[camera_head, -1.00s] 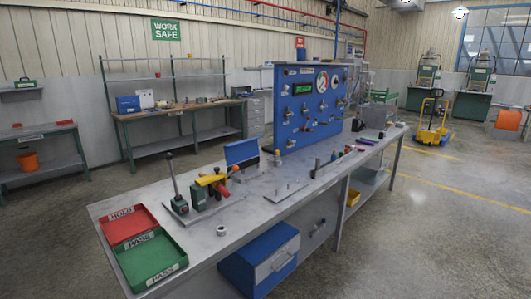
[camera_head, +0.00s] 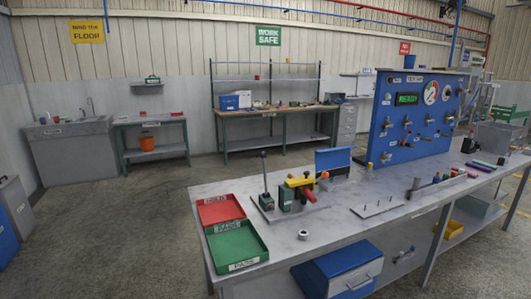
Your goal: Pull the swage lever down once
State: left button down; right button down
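The swage lever (camera_head: 265,175) is a thin upright grey rod with a dark knob on top. It stands near the left end of the long grey workbench (camera_head: 330,222), on a fixture with a base plate. Beside it, on the same fixture, is a dark green block (camera_head: 286,198) with a yellow and red part (camera_head: 300,184) on top. The lever points up, nearly vertical. Neither of my grippers shows in the head view, so nothing of mine is seen touching the lever.
A red tray (camera_head: 219,209) and a green tray (camera_head: 237,246) lie left of the lever. A metal ring (camera_head: 303,235) sits in front. A blue panel (camera_head: 333,160) stands right of the fixture, and a tall blue gauge board (camera_head: 415,115) farther right. The floor (camera_head: 120,230) at left is clear.

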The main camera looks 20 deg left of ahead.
aim_at(263, 154)
jog(key=z, duration=1.65)
jog(key=k, duration=0.85)
jog(key=u, duration=1.5)
jog(key=i, duration=0.55)
jog(key=u, duration=0.05)
